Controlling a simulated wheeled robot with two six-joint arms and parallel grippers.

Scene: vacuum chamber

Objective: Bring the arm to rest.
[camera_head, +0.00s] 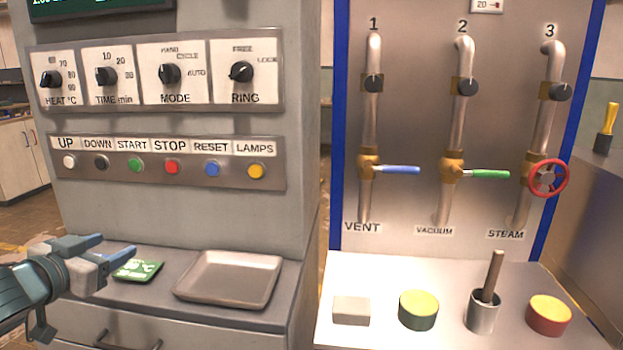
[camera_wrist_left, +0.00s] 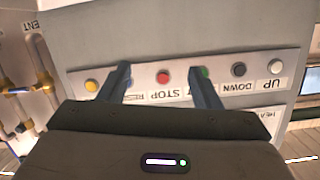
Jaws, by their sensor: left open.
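My left gripper (camera_head: 116,246) comes in from the lower left in the head view. It is open, with nothing between its blue-grey fingers. It hangs over the left part of the cabinet ledge, below the button row and close to a green card-like item (camera_head: 138,270). In the left wrist view the open fingers (camera_wrist_left: 160,78) point toward the button panel (camera_wrist_left: 190,72), which appears upside down. The red STOP button (camera_wrist_left: 163,77) shows between the fingers. My right gripper is in neither view.
An empty metal tray (camera_head: 230,279) lies right of the gripper on the ledge. Knobs (camera_head: 169,74) and buttons (camera_head: 172,167) are above. Valve pipes with a blue lever (camera_head: 398,170), green lever (camera_head: 486,174) and red wheel (camera_head: 547,178) stand right, behind a white counter (camera_head: 385,272) holding several small items.

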